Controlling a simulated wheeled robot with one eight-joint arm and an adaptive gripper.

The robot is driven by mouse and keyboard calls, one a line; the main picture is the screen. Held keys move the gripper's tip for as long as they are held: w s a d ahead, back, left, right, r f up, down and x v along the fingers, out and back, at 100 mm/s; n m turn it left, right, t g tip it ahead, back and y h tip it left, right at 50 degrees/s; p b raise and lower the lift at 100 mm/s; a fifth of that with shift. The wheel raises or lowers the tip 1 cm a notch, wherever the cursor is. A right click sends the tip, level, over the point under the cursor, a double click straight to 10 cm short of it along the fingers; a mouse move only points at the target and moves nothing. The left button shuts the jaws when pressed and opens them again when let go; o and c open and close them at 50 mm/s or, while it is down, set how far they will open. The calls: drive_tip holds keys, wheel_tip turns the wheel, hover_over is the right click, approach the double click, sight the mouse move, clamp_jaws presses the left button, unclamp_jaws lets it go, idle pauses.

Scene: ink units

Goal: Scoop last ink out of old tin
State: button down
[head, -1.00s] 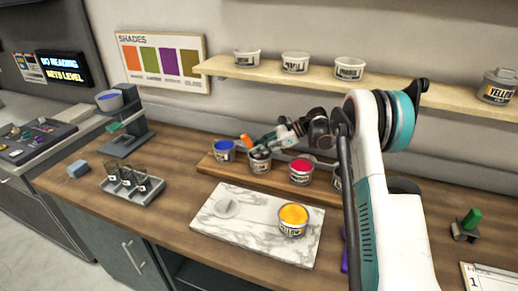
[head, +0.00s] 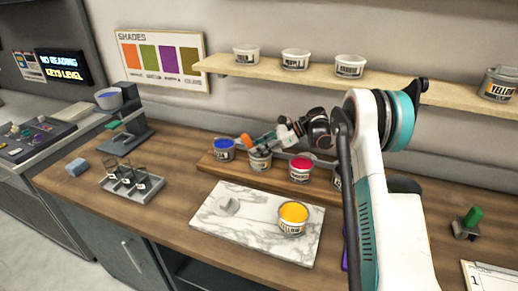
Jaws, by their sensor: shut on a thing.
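An open tin of yellow ink (head: 292,217) stands upright on the white marble slab (head: 245,235), labelled yellow. My gripper (head: 258,147) is at the wooden riser behind the slab, right above a grey tin (head: 260,162). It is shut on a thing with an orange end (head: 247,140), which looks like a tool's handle. The lower part of that thing and the inside of the grey tin are hidden. A round pale lid or disc (head: 229,206) lies on the slab's left part.
Blue (head: 224,150) and red (head: 301,168) ink tins flank the grey one on the riser (head: 262,180). A rack of small glasses (head: 132,181) stands left. My arm covers the right side. The slab's middle is clear.

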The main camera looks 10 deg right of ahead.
wheel_tip(320, 180, up, 11)
drive_tip(key=p, duration=0.4)
idle(0.5)
